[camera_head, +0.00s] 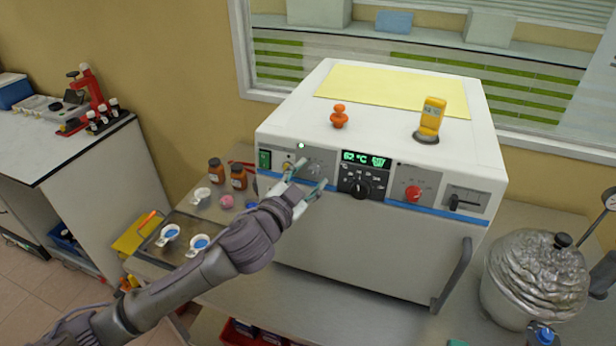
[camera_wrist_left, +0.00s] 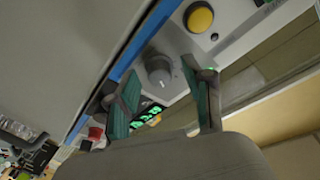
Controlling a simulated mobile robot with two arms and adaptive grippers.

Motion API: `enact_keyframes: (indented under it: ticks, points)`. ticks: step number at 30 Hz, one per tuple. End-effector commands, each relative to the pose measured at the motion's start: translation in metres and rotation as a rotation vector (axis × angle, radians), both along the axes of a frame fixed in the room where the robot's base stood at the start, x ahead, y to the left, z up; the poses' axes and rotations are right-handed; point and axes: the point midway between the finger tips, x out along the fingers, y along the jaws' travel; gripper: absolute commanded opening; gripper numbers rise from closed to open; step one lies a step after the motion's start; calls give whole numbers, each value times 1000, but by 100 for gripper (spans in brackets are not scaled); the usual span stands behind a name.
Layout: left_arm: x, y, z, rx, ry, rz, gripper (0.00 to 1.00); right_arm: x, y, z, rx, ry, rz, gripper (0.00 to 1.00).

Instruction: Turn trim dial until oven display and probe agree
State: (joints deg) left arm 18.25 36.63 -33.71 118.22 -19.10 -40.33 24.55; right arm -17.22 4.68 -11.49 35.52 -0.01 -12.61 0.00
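The white oven (camera_head: 370,255) stands on the bench with a control panel across its front. Its green display (camera_head: 366,159) appears to read 62 °C. A small grey dial (camera_head: 316,167) sits on the panel left of the display; it also shows in the left wrist view (camera_wrist_left: 160,70). My left gripper (camera_head: 311,176) is open at the panel, its fingers either side of the grey dial and apparently not touching it. A yellow handheld meter (camera_head: 432,116), perhaps the probe readout, stands on the oven top; its reading is too small to tell. My right gripper is not in view.
A black knob (camera_head: 361,187) and a red knob (camera_head: 413,193) are right of the dial. A yellow button (camera_wrist_left: 200,17) is close by. An orange knob-like piece (camera_head: 339,116) stands on the oven top. Brown bottles (camera_head: 239,177) stand left, a foil-covered pot (camera_head: 535,275) right.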

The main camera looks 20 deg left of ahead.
Motion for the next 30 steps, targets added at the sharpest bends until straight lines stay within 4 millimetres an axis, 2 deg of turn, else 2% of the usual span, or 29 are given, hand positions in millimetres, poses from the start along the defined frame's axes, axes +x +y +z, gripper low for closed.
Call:
enact_keyframes:
  ticks: [8, 11, 21, 25, 30]
  points:
    - [-5, 1, -1, -1, 2, 0, 51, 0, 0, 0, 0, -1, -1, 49]
    - [-18, 3, -1, -1, 2, 0, 51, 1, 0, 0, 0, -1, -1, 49]
    - [-89, 16, 3, 0, 4, -1, 51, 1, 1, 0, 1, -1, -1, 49]
    - [-106, 20, 4, -1, 3, -1, 51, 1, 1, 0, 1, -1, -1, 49]
    - [-117, 22, 5, 0, 1, 1, 51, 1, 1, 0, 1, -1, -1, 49]
